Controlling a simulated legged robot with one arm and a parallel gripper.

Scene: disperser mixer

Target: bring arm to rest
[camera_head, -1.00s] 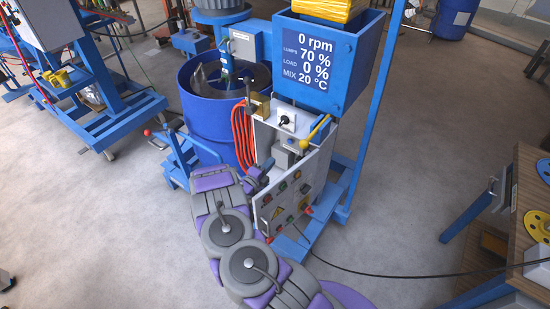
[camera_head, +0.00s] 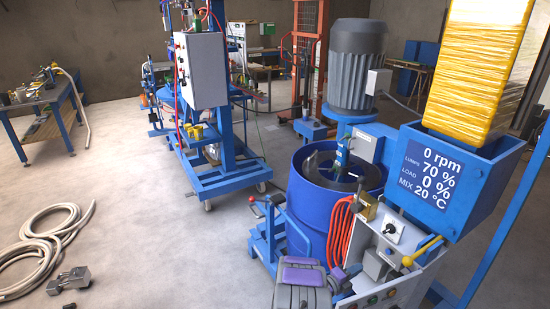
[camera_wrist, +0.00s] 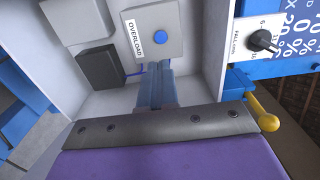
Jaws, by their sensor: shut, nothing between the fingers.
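My arm shows at the bottom of the head view, its purple and grey end link beside the mixer's open control cabinet (camera_head: 385,287). My gripper (camera_head: 344,275) is a small dark shape at the cabinet's left edge, shut and empty. In the wrist view, my purple link and its dark bolted bar fill the bottom. Beyond them is the cabinet interior, with a grey box (camera_wrist: 155,35) marked OVERLOAD with a blue button, and a dark box (camera_wrist: 101,68). A black selector knob (camera_wrist: 262,40) and a yellow-knobbed lever (camera_wrist: 262,113) are at the right.
The blue mixing drum (camera_head: 312,205) stands behind the gripper, with orange hose (camera_head: 339,232) between drum and cabinet. A blue hopper (camera_head: 470,180) with a display overhangs the cabinet's right. A coiled hose (camera_head: 45,240) and a metal part (camera_head: 69,280) lie on the left floor; open floor lies between.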

